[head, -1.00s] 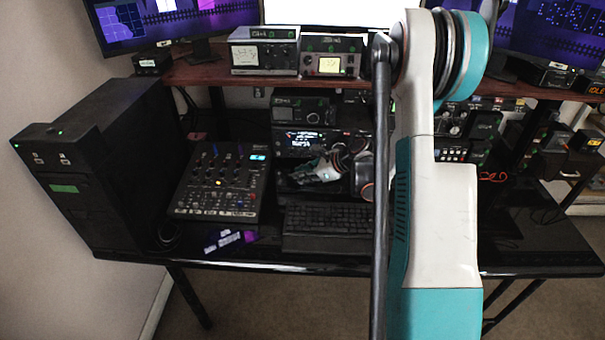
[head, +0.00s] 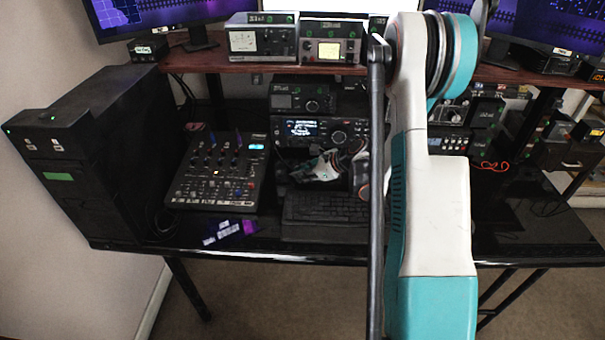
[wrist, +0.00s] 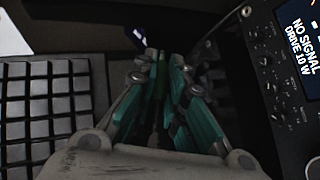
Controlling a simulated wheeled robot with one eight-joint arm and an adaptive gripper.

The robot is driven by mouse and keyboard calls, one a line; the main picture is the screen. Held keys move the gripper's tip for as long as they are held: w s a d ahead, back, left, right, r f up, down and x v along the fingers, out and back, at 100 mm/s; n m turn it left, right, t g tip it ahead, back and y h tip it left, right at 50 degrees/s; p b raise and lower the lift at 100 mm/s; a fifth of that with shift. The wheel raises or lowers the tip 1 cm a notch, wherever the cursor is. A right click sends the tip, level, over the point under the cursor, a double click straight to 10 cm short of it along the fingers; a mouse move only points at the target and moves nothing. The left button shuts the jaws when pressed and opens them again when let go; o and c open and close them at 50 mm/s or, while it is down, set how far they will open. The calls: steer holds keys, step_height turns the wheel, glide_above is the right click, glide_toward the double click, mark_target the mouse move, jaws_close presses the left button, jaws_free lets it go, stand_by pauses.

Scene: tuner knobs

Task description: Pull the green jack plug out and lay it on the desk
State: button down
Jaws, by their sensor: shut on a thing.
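My gripper (wrist: 161,75) is shut on a narrow green piece, the green jack plug (wrist: 160,88), which shows as a thin strip between the teal-padded fingers in the wrist view. The fingers hide most of it, and the dark background does not show whether its tip is in a socket. In the head view my gripper (head: 303,172) is low in front of the radio, above the back of the keyboard; the plug cannot be made out there. The black desk (head: 200,256) has bare shiny surface along its front edge.
The keyboard (head: 325,207) lies just in front of my gripper and also fills the left of the wrist view (wrist: 45,105). A radio with a lit screen (head: 303,128) stands behind. A mixer (head: 215,175) is to the left. Desk space right of my arm looks mostly clear.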

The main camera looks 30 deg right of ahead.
steer(key=shift+s+a+f, duration=0.1)
steer(key=shift+s+f, duration=0.1)
steer(key=shift+f, duration=0.3)
steer(key=shift+s+f, duration=0.15)
steer(key=shift+f, duration=0.3)
stand_by(0.3)
steer(key=c, duration=1.6)
jaws_free()
steer(key=shift+w, duration=0.1)
steer(key=shift+r, duration=0.1)
steer(key=shift+w+d+r, duration=0.1)
steer(key=shift+d+r, duration=0.25)
steer(key=shift+r, duration=0.1)
steer(key=shift+w+a+r+p, duration=0.1)
steer(key=shift+r+p, duration=0.2)
steer(key=shift+r, duration=0.2)
steer(key=shift+w+a+r+p, duration=0.1)
steer(key=shift+r+p, duration=0.2)
steer(key=shift+r, duration=0.2)
steer(key=shift+o, duration=0.2)
steer(key=o, duration=0.5)
